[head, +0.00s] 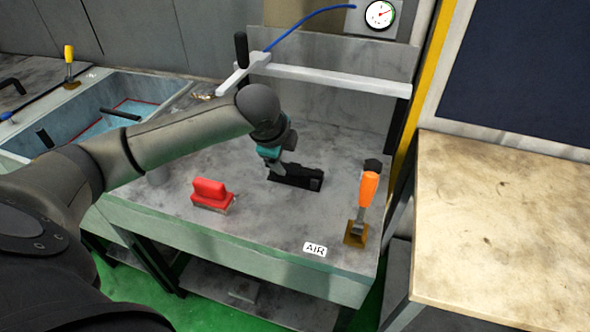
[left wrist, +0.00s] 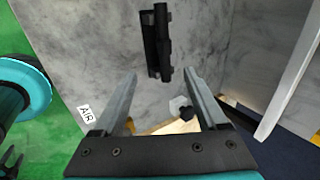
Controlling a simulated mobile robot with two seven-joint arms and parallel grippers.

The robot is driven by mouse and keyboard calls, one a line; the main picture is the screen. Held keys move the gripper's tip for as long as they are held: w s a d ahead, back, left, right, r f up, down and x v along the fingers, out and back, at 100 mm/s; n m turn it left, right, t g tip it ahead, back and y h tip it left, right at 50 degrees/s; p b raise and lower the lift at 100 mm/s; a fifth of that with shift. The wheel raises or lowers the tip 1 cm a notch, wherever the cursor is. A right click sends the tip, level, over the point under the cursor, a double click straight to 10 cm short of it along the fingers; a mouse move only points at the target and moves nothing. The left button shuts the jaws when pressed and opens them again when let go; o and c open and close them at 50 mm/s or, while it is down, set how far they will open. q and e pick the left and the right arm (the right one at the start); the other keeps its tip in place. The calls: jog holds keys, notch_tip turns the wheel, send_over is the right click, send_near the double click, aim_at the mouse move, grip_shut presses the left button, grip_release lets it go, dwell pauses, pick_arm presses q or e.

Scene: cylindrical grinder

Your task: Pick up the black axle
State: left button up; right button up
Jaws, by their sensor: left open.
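A long black part (head: 305,180), which looks like the black axle on or in a black holder, lies on the grey marble-look bench; I cannot tell axle from holder clearly. It also shows in the left wrist view (left wrist: 157,45), beyond the fingertips and roughly in line with the gap between them. My left gripper (head: 279,168) is above its left end in the head view and partly hides it. In the left wrist view its two fingers (left wrist: 160,74) are spread wide with nothing between them.
A red block-like tool (head: 210,192) sits left of the black part. A white rail (head: 335,79) runs behind. A blue basin (head: 75,122) is left, a worn tabletop (head: 500,230) right.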

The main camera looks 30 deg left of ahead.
aim_at(294, 167)
pick_arm(q)
jog(key=b+x, duration=0.1)
jog(key=x, duration=0.6)
jog(key=shift+w+f, duration=0.2)
jog(key=shift+f, duration=0.05)
jog(key=shift+w+a+b+x, duration=0.15)
jog(key=shift+b+x, duration=0.2)
jog(key=shift+x, duration=0.95)
jog(key=shift+w+a+b+x, duration=0.1)
jog(key=shift+b+x, duration=0.2)
jog(key=shift+x, duration=1)
jog(key=shift+r, duration=0.2)
grip_shut()
jog(key=shift+r, duration=0.15)
